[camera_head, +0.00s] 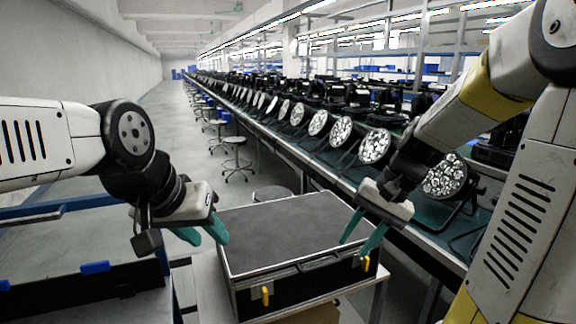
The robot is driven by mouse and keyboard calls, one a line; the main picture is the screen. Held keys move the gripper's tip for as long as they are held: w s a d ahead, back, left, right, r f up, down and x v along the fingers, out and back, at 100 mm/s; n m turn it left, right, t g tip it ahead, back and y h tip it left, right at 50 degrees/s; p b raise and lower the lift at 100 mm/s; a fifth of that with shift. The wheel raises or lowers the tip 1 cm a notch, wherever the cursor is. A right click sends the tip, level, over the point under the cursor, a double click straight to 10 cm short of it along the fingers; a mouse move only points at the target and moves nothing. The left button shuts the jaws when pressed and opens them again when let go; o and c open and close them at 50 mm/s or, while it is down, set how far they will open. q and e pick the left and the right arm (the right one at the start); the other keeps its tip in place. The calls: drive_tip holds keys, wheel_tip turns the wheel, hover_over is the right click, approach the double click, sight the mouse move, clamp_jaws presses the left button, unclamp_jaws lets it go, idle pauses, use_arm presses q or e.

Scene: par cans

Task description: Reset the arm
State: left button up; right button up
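My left gripper (205,234) hangs at the left edge of the black flight case (290,228). Its two teal fingers are apart with nothing between them. My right gripper (362,236) is above the right edge of the case. Its teal fingers are also apart and empty. Both grippers point downward. The case is closed, with a flat dark lid, metal edges and yellow latches on its front side.
A long green-topped bench (437,238) runs into the distance on the right, lined with par cans (374,146). Stools (236,141) stand along it. A dark blue-edged bin (85,298) is at lower left. The aisle floor (180,134) is clear.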

drive_tip(key=s+r+n+t+h, duration=0.2)
drive_tip(key=s+r+n+t, duration=0.2)
drive_tip(key=s+r, duration=0.3)
drive_tip(key=shift+s+a+r+n+t+h, duration=0.35)
drive_tip(key=shift+s+t, duration=0.35)
drive_tip(key=shift+s, duration=0.5)
